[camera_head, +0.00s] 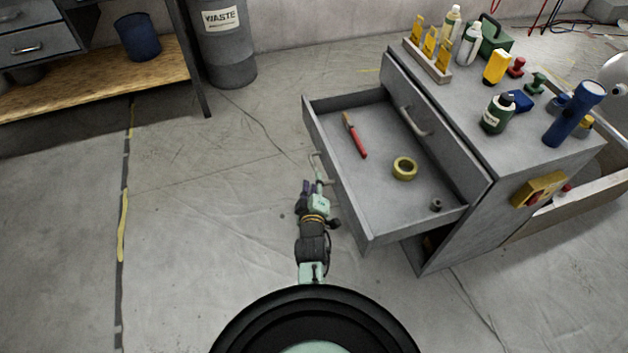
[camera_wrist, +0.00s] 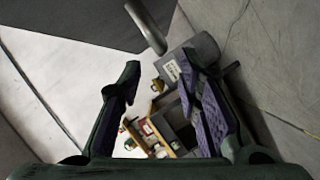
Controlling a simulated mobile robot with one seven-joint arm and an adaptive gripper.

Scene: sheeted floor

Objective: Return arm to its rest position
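My arm (camera_head: 313,245) reaches forward from my base in the head view. It ends with my gripper (camera_head: 311,187) just left of the open drawer's front, close to the drawer handle (camera_head: 319,167). In the wrist view, the two purple-padded fingers of my gripper (camera_wrist: 161,70) are spread apart with nothing held between them. The drawer handle (camera_wrist: 146,27) shows above the fingertips there, apart from them.
The grey cabinet's drawer (camera_head: 349,222) is pulled out and holds a red-handled tool (camera_head: 355,135), a yellow tape roll (camera_head: 404,168) and a small dark ring (camera_head: 436,205). Bottles and tools crowd the cabinet top (camera_head: 449,106). The floor (camera_head: 215,200) to the left is clear.

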